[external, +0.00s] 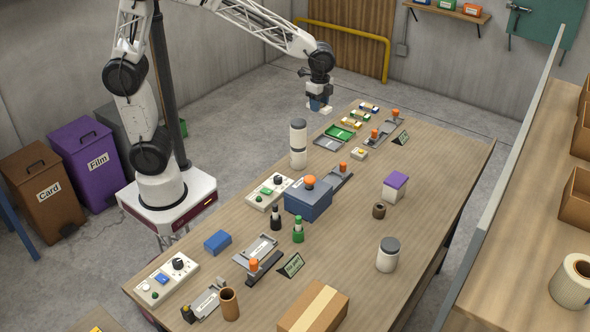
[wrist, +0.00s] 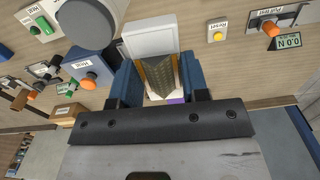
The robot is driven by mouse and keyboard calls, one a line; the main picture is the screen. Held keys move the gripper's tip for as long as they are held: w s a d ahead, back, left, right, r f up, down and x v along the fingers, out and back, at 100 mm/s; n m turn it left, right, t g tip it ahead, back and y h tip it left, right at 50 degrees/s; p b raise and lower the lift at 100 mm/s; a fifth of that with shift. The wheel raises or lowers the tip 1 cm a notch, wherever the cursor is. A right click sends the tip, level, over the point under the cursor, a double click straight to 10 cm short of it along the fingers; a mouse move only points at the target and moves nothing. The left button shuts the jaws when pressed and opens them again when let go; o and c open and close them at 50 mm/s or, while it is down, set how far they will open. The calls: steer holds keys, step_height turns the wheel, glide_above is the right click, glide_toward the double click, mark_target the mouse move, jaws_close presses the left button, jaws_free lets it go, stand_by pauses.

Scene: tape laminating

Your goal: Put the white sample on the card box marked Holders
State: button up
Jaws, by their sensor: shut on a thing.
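My gripper (external: 319,103) is above the far left end of the long table in the external view. Its blue fingers also show in the wrist view (wrist: 160,80). They are shut on the white sample (wrist: 152,38), a flat white piece with a brown patterned middle. The sample also shows as a small white patch below the fingers in the external view (external: 327,110). A brown card box with a tape strip (external: 313,307) lies at the table's near end, far from my gripper. No label reading Holders is legible on it.
A tall white-grey cylinder (external: 298,146) and a blue box with an orange knob (external: 308,202) stand along the table. A white jar (external: 388,257) and a purple-lidded box (external: 395,188) are to the right. The table's right side has free room.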

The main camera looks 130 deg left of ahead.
steer(key=w+d+m, duration=0.4)
steer(key=w+d, duration=0.3)
steer(key=d, duration=0.4)
steer(key=w+d+m, duration=0.3)
steer(key=w+d, duration=0.5)
steer(key=d, duration=0.3)
steer(key=w+d+m, duration=0.4)
steer(key=w+d, duration=0.3)
steer(key=d, duration=0.5)
steer(key=w+d+m, duration=0.2)
steer(key=d+m, duration=0.4)
steer(key=d, duration=1.8)
step_height(320, 180, down, 9)
steer(key=shift+w+f, duration=0.15)
steer(key=shift+w, duration=0.05)
steer(key=shift+a, duration=0.1)
glide_above(314, 310)
steer(key=shift+f, duration=0.75)
